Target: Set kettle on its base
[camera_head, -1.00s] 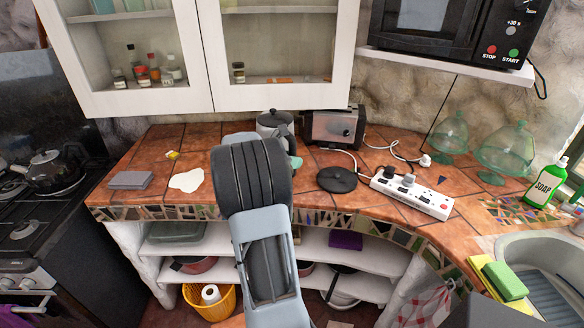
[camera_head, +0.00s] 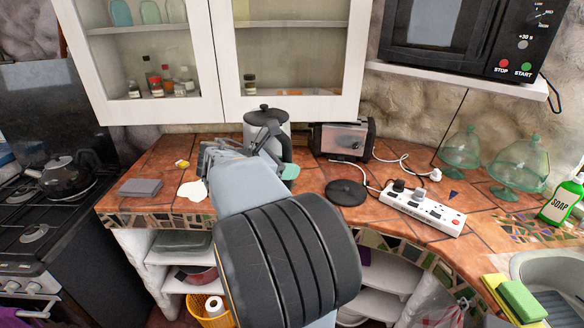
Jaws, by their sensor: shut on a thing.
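The kettle (camera_head: 262,135), pale grey with a black lid and handle, is towards the back of the counter in the head view. My gripper (camera_head: 238,152) is shut on it, and my arm hides the kettle's lower part and the exact grip. The kettle looks lifted, but its bottom is hidden. The kettle's base (camera_head: 346,192), a flat black disc, lies bare on the tiles to the right of and nearer than the kettle.
A toaster (camera_head: 343,138) stands behind the base. A white power strip (camera_head: 420,208) with plugs and cords lies right of it. Glass domes (camera_head: 520,168) stand farther right. The wall cabinet (camera_head: 290,110) hangs close above the kettle. Another kettle (camera_head: 62,176) is on the stove.

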